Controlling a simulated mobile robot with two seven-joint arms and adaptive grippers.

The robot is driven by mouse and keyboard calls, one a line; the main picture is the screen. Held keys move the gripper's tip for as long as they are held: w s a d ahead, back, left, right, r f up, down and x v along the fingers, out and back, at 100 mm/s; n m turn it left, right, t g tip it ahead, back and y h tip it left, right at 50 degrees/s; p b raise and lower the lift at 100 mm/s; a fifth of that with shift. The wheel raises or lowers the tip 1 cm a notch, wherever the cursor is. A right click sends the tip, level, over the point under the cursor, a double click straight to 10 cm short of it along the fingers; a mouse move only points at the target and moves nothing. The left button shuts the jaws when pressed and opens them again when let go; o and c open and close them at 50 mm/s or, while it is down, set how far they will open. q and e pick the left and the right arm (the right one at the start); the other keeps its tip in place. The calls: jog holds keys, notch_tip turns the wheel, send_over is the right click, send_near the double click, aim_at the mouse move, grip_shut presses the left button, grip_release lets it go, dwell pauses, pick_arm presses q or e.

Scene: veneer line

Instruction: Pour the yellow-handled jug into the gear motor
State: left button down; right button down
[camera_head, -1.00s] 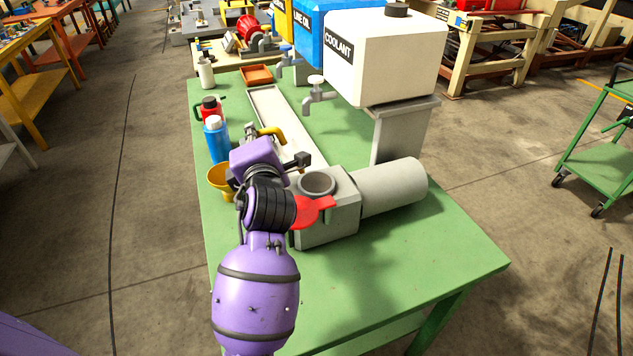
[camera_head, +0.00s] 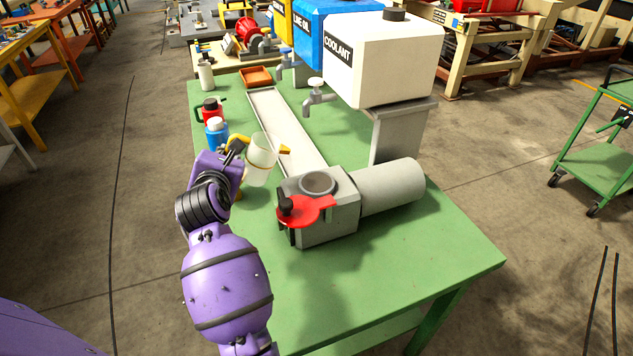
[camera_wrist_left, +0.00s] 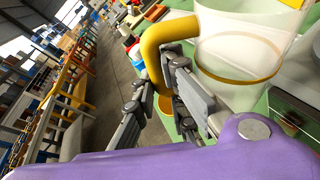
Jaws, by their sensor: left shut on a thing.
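The yellow-handled jug (camera_head: 260,160) is a clear, pale vessel with a yellow spout pointing right. My left gripper (camera_head: 235,148) is shut on its yellow handle, which shows large in the left wrist view (camera_wrist_left: 155,45). The jug is close to upright, left of and behind the gear motor (camera_head: 335,218). A thin amber band shows inside the jug (camera_wrist_left: 235,60) in the wrist view. The gear motor is a grey box with a cylinder to its right. Its round top opening (camera_head: 318,183) is uncovered, with a red lid plate (camera_head: 305,210) beside it. My right gripper is not in view.
A blue bottle (camera_head: 215,135) and a red can (camera_head: 210,108) stand at the left edge of the green table (camera_head: 400,265). A long pale tray (camera_head: 285,130) lies behind the motor. The white coolant tank (camera_head: 385,60) stands at the back right. The front of the table is clear.

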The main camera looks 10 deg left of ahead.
pick_arm(q)
jog(key=f+n, duration=0.1)
jog(key=a+f+h, duration=0.1)
jog(key=shift+s+a+f+n, duration=0.1)
jog(key=shift+a+f+n, duration=0.2)
jog(key=shift+n, duration=0.1)
jog(key=shift+n+h, duration=0.5)
jog(key=shift+n, duration=0.4)
jog(key=shift+s+a+r, duration=0.1)
jog(key=shift+a+r, duration=0.15)
jog(key=shift+r, duration=0.95)
jog(key=shift+a+r, duration=0.2)
jog(key=shift+r, duration=1)
